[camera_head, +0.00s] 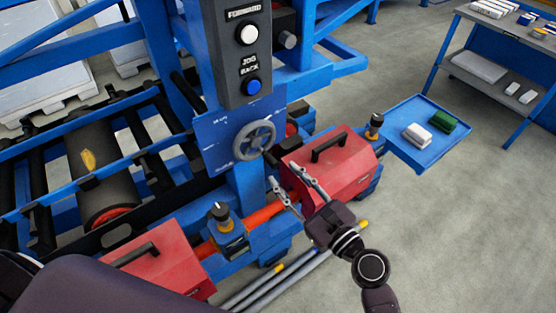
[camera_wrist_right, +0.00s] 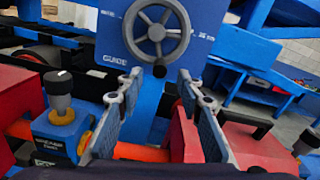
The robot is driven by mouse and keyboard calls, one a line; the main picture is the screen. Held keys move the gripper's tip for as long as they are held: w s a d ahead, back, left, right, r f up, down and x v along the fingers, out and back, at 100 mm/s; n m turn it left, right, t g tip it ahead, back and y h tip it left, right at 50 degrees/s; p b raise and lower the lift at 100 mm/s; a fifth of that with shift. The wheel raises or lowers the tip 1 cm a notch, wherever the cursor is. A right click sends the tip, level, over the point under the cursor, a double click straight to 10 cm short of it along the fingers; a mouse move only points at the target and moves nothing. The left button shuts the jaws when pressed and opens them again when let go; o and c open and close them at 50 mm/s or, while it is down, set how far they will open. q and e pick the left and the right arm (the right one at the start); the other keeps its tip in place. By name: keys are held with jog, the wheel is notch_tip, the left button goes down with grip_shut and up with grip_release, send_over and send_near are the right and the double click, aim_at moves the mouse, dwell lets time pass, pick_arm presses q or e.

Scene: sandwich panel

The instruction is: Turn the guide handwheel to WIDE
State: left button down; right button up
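The guide handwheel (camera_head: 254,139) is a grey spoked wheel on a blue panel, below the control box. It also shows in the right wrist view (camera_wrist_right: 157,32), at the top middle, with a dark knob at its lower rim and the word GUIDE at its lower left. My right gripper (camera_head: 286,184) is open and empty, below and in front of the wheel, apart from it. In the wrist view its two fingers (camera_wrist_right: 161,88) stand spread, with the wheel beyond their tips. The WIDE marking cannot be read. My left gripper is not in view.
A grey control box (camera_head: 235,60) with white and blue buttons hangs above the wheel. Red boxes with black handles stand at right (camera_head: 333,165) and lower left (camera_head: 165,268). A black-knobbed blue unit (camera_head: 226,230) stands left of my gripper. Rollers (camera_head: 95,165) lie left; open floor lies right.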

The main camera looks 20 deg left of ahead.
aim_at(276, 166)
jog(key=x, duration=0.6)
jog(key=shift+p, duration=0.3)
grip_shut()
